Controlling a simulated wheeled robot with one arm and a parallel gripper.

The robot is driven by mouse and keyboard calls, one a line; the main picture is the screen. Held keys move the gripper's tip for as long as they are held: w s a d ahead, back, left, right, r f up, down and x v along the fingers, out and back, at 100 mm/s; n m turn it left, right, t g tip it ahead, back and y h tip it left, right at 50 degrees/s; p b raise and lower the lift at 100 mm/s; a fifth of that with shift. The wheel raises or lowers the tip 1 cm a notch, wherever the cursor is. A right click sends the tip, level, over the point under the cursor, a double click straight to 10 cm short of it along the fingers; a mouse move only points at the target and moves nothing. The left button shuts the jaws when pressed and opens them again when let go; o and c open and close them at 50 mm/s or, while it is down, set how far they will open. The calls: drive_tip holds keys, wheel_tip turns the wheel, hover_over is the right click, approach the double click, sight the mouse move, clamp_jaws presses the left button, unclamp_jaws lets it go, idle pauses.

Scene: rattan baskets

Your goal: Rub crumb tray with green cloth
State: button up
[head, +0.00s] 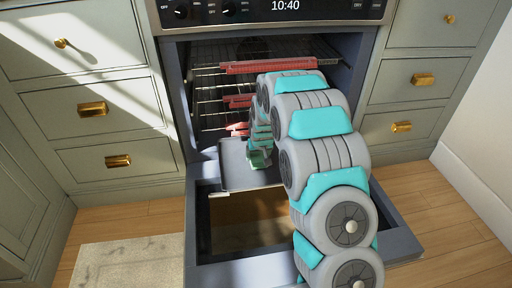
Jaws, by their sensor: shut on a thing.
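The crumb tray (233,172) is a flat grey tray at the mouth of the open oven, above the lowered door. My arm reaches from the lower right into the oven opening. My gripper (260,148) is at its far end, over the right part of the tray. It is shut on the green cloth (261,159), which shows only as a small green patch at the tray. The fingers and most of the cloth are hidden or too small to make out. I cannot tell whether the cloth touches the tray.
The oven door (250,262) is lowered in front, with a window in it. Wire racks with red front guards (265,67) are inside the oven, close to my arm. Drawer cabinets (97,110) flank the oven. A beige rug (125,266) lies on the wooden floor at the lower left.

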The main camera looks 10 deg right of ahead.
drive_tip(key=shift+r+p, duration=0.55)
drive_tip(key=shift+r, duration=2.55)
